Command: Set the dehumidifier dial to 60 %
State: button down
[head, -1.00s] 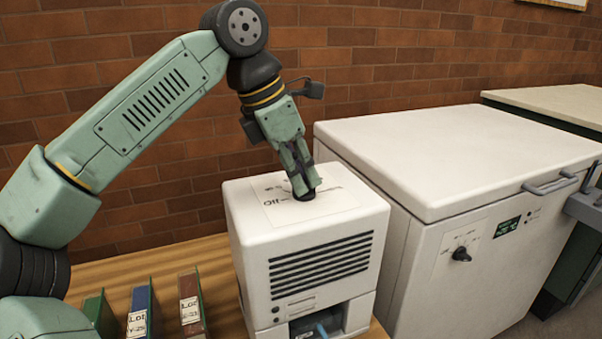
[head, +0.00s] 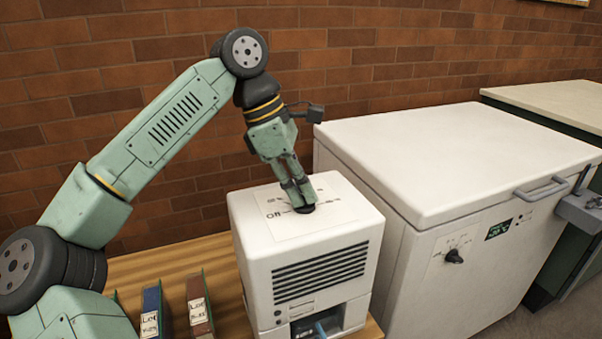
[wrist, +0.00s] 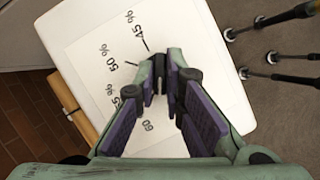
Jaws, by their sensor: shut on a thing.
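The dehumidifier (head: 250,247) is a white box with a dark front grille, standing on a wooden surface. Its black dial (head: 304,209) sits on the top panel, where "Off" shows to the left. In the wrist view the white dial plate (wrist: 95,52) carries "45 %", "50 %", a partly covered 55 mark and "60". My gripper (head: 302,203) points down at the dial, its fingers shut on it; in the wrist view the fingertips (wrist: 167,82) close around the dial's black top (wrist: 160,73). Most of the dial is hidden by the fingers, so I cannot tell its setting.
A large white chest freezer (head: 450,150) stands close on the right, with its own black knob (head: 454,256) and green display (head: 498,229). Upright blue (head: 152,310) and brown (head: 200,303) boxes stand at the left. A brick wall is behind.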

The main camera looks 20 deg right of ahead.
jog(key=shift+m+g+y+p, duration=0.5)
jog(key=shift+m+p, duration=0.5)
jog(key=shift+m, duration=0.6)
jog(key=shift+f, duration=0.15)
jog(key=c, duration=1.7)
grip_release()
jog(key=shift+d, duration=0.1)
jog(key=v, duration=1.2)
jog(key=shift+w, duration=0.1)
